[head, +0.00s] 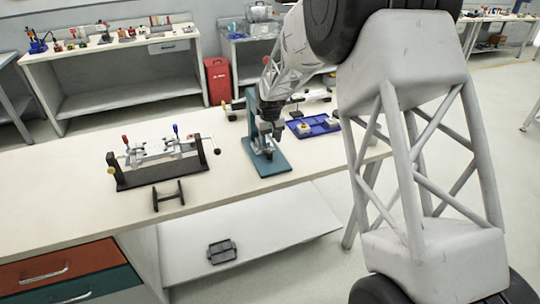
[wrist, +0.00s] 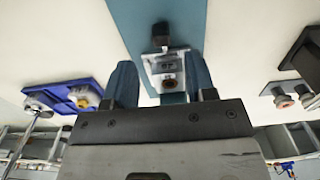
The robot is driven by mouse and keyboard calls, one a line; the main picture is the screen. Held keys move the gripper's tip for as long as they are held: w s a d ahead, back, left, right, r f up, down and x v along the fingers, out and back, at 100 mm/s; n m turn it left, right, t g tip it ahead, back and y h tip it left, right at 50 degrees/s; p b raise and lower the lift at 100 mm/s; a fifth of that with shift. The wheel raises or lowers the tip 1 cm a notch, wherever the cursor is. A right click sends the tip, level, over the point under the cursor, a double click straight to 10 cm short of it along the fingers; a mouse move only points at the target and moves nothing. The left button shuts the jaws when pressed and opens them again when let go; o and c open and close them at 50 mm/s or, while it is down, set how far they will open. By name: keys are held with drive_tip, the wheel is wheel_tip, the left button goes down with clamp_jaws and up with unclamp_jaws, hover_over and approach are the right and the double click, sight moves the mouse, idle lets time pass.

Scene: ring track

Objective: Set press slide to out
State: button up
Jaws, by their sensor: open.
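The press (head: 270,163) is a teal stand with an upright column on a flat teal base, in the middle of the workbench in the head view. Its slide (wrist: 166,70) looks like a small silver block with a dark knob, low on the base, in the wrist view. My gripper (wrist: 158,62) is open, with its two teal fingers on either side of the slide in that view; I cannot tell whether they touch it. In the head view my gripper (head: 268,131) is at the press, and it partly hides the slide and column.
A blue tray (head: 325,126) with small parts lies right of the press. A black-framed fixture (head: 135,179) with red and blue handles stands left, with a small black stand (head: 168,196) in front. The bench's left front is clear.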

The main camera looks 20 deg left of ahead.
sight(270, 153)
idle(0.4)
drive_tip(key=shift+f, duration=3.9)
clamp_jaws()
